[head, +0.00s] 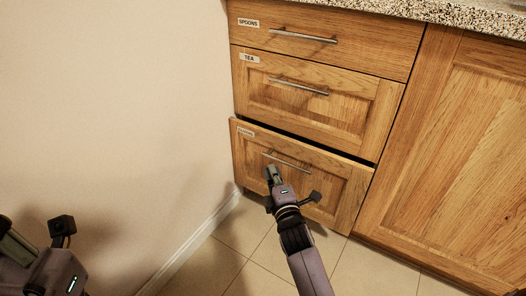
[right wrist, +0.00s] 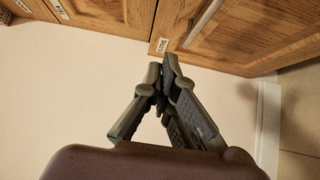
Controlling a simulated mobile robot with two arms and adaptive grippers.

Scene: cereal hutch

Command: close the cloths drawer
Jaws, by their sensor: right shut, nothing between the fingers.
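The cloths drawer (head: 336,184) is the lowest of three wooden drawers in the head view. It stands slightly open, with a dark gap along its top edge. Its label is too blurred to read in full. My right gripper (head: 272,171) is shut and empty, in front of the drawer near its bar handle (head: 287,161); I cannot tell whether it touches. In the right wrist view its closed fingertips (right wrist: 163,70) are close to the drawer front (right wrist: 180,22). My left gripper (head: 30,245) is partly in view at the lower left, away from the drawers; its fingertips are not clear.
The spoons drawer (head: 355,34) and the tea drawer (head: 345,105) above are shut. A cabinet door (head: 455,150) stands to the right under a speckled countertop (head: 450,12). A bare wall (head: 120,100) borders the drawers at the left. The tiled floor (head: 235,235) is clear.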

